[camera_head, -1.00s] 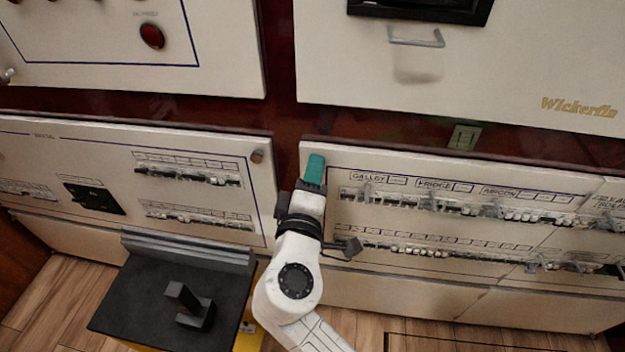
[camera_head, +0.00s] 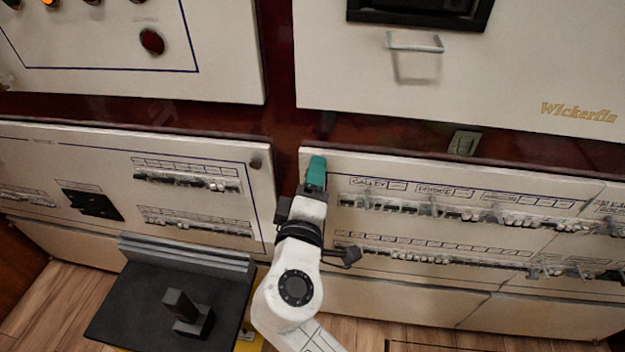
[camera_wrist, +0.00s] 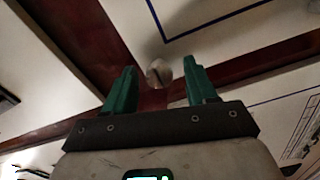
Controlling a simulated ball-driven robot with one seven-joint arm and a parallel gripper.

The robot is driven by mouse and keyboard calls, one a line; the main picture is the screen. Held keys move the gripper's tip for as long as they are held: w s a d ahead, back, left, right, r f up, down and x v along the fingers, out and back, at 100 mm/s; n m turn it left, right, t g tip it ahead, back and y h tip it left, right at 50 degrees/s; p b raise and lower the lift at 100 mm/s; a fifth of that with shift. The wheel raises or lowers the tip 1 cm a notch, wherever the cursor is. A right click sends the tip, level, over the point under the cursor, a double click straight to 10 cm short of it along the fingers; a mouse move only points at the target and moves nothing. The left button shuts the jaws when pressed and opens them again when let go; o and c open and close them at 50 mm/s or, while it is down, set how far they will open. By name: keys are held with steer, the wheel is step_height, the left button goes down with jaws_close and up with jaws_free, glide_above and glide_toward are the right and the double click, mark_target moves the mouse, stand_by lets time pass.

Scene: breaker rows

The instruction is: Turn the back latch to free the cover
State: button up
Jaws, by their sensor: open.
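My gripper (camera_head: 316,172) is at the upper left corner of the lower right breaker panel (camera_head: 460,255); it hides that corner in the head view. In the wrist view, my gripper (camera_wrist: 159,66) has its two teal fingers apart and nothing held. A round, metallic slotted latch (camera_wrist: 158,74) shows between the fingertips, at the edge of a white panel with a blue line. Its slot looks roughly upright. I cannot tell whether the fingers touch it. Another round latch (camera_head: 256,161) is at the upper right corner of the lower left panel (camera_head: 60,150).
Rows of breaker switches (camera_head: 430,207) stick out to the right of my gripper. A metal handle (camera_head: 415,42) projects from the upper right panel. Dark red trim (camera_head: 275,120) separates the panels. A black box-like top (camera_head: 165,305) stands on the wooden floor at lower left.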

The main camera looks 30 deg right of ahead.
steer(key=v, duration=1.1)
steer(key=shift+p, duration=0.45)
steer(key=shift+d, duration=0.1)
